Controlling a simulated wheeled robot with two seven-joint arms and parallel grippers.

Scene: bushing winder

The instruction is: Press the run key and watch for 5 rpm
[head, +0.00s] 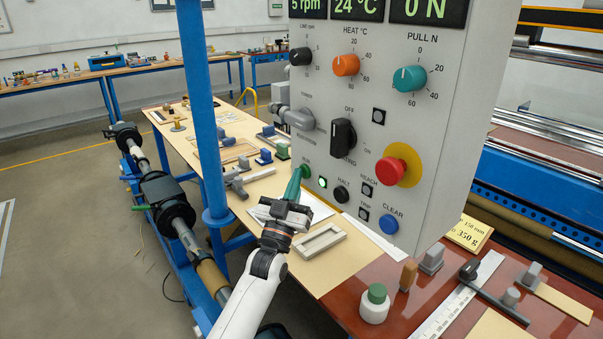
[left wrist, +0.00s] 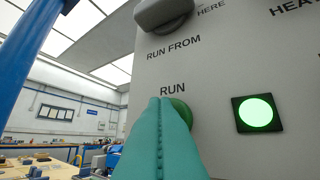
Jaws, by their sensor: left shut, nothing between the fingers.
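The grey control panel (head: 330,135) hangs at the centre right in the head view. Its left display (head: 306,6) reads 5 rpm. The green RUN key (head: 305,170) is at the panel's lower left, and it also shows in the left wrist view (left wrist: 181,108) under the word RUN. The lamp (left wrist: 257,113) beside it glows green. My left gripper (head: 295,186) is shut and empty, its teal fingertips at the RUN key and covering most of it. I cannot tell whether they touch or press it. My right gripper is not in view.
Near the RUN key are the black HALT key (head: 341,194), the blue CLEAR key (head: 389,224) and a red mushroom button (head: 392,170). A blue post (head: 203,110) stands left of my arm. A green-capped bottle (head: 375,304) stands on the brown table below the panel.

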